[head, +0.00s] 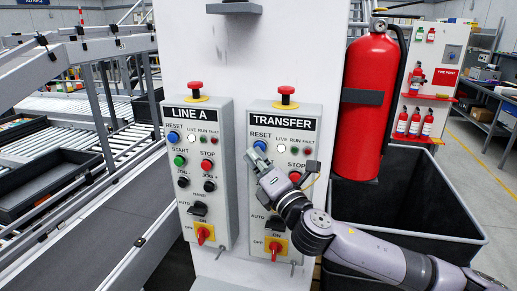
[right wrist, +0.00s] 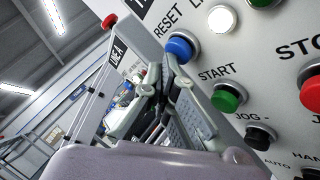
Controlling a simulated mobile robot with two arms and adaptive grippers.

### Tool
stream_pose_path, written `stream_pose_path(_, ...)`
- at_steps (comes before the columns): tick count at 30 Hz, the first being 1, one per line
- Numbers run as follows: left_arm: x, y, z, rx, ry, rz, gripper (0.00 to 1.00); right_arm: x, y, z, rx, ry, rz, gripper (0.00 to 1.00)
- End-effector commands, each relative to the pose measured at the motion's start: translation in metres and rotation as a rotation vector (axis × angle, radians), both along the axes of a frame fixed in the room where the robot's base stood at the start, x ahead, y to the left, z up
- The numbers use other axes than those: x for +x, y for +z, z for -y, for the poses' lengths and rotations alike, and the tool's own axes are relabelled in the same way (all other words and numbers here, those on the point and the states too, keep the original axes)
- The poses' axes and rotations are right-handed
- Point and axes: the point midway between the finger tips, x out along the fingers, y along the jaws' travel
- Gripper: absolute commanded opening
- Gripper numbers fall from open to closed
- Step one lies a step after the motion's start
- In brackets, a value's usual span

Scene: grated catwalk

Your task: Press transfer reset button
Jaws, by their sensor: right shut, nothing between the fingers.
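The TRANSFER panel (head: 313,151) is a light grey box on a white column. Its blue RESET button (head: 260,146) is at the upper left of the box, and in the right wrist view the same button (right wrist: 181,48) shows below the RESET label. My right gripper (head: 252,155) is shut and empty, its tips just below and left of the blue button. In the right wrist view the gripper (right wrist: 166,74) ends right beside the button's lower left edge; I cannot tell whether it touches. The gripper hides the START button in the head view. My left gripper is not in view.
A green START button (right wrist: 227,97) sits close below in the right wrist view. The similar LINE A panel (head: 222,180) stands to the left. A red fire extinguisher (head: 368,105) hangs at the right above a dark bin (head: 462,232). Conveyors fill the left.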

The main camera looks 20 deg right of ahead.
Motion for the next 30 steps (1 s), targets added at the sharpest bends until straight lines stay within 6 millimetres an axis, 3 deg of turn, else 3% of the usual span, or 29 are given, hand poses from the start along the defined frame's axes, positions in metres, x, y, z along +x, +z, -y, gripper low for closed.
stream_pose_path(7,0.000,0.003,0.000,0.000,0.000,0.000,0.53,-0.012,0.000,-0.007,0.000,0.000,-0.002,0.00)
stream_pose_path(19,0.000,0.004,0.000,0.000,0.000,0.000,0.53,-0.015,-0.001,-0.010,0.000,0.002,-0.001,0.00)
stream_pose_path(30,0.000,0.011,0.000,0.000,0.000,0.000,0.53,-0.045,-0.001,-0.031,0.002,0.003,-0.003,0.00)
